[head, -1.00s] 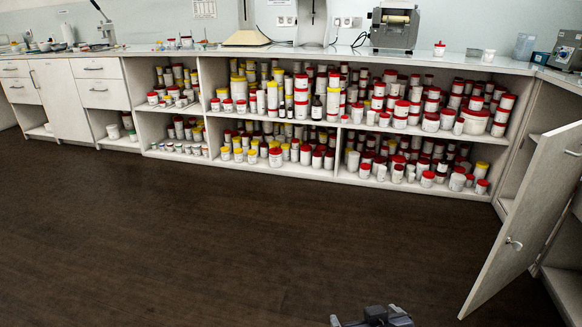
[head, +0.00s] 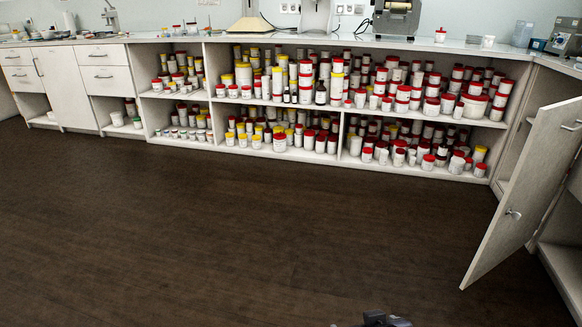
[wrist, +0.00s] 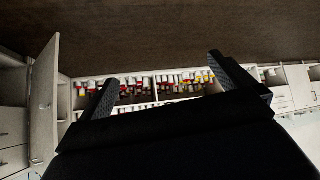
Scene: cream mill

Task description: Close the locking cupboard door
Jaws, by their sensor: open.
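The locking cupboard door (head: 524,197) stands wide open at the right of the head view. In the wrist view the door (wrist: 45,101) shows at the left, upside down. My gripper (wrist: 160,88) is open and empty, its two dark fingers wide apart, and well away from the door. In the head view only a dark top part of my arm shows at the bottom edge.
Open shelves (head: 270,102) full of white jars with red and yellow lids line the back. A counter (head: 350,43) with machines runs above them. Drawers (head: 103,80) stand at the left. The dark floor (head: 250,230) in front is clear up to the door.

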